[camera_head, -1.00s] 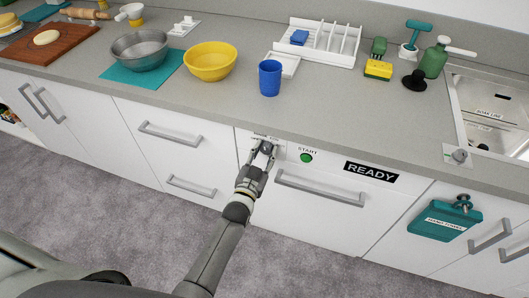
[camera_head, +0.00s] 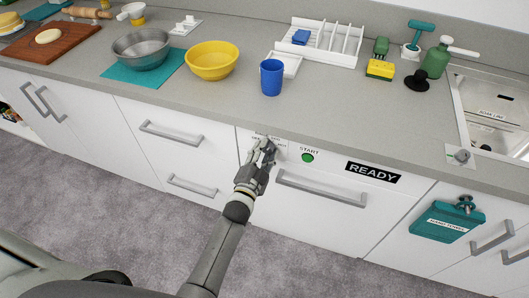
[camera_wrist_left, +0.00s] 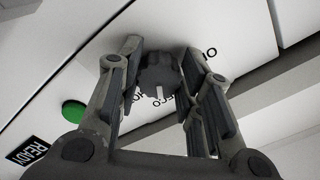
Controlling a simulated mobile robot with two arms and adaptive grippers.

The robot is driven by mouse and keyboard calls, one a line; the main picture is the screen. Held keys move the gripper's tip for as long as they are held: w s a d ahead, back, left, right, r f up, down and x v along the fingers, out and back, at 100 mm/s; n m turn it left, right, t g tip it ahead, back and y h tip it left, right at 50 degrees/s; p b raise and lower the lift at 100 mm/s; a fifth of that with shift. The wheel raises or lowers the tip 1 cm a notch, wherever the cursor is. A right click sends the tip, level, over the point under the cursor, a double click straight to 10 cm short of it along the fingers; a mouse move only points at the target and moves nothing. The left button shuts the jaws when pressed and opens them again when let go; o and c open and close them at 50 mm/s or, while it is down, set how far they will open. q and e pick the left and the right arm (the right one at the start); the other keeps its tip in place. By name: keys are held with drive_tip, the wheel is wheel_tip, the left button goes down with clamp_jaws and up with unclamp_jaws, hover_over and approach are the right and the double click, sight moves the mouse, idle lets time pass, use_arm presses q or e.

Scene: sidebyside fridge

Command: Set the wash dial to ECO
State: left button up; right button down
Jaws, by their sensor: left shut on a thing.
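The wash dial (camera_wrist_left: 160,72) is a dark, ridged knob on the white front panel of the dishwasher (camera_head: 310,196), beside the green START button (camera_head: 307,157). My left gripper (camera_head: 265,147) reaches it from below and is shut on it. In the left wrist view, the gripper's fingers (camera_wrist_left: 160,60) lie on either side of the dial. A pale mark on the dial points toward the bottom of that view, close to upside-down letters that seem to include ECO, partly covered. Other printed labels are partly hidden by the fingers. My right gripper is not in view.
A black READY display (camera_head: 373,172) sits right of the button, with a grey bar handle (camera_head: 322,188) below. A blue cup (camera_head: 271,77) stands on the counter above, and a yellow bowl (camera_head: 212,60) is left of it. A teal hand-towel holder (camera_head: 447,221) hangs at right.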

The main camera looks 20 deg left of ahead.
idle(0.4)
use_arm(q)
drive_tip(key=o, duration=1)
drive_tip(key=s, duration=1.2)
drive_tip(key=shift+a, duration=0.2)
drive_tip(key=shift+f, duration=0.1)
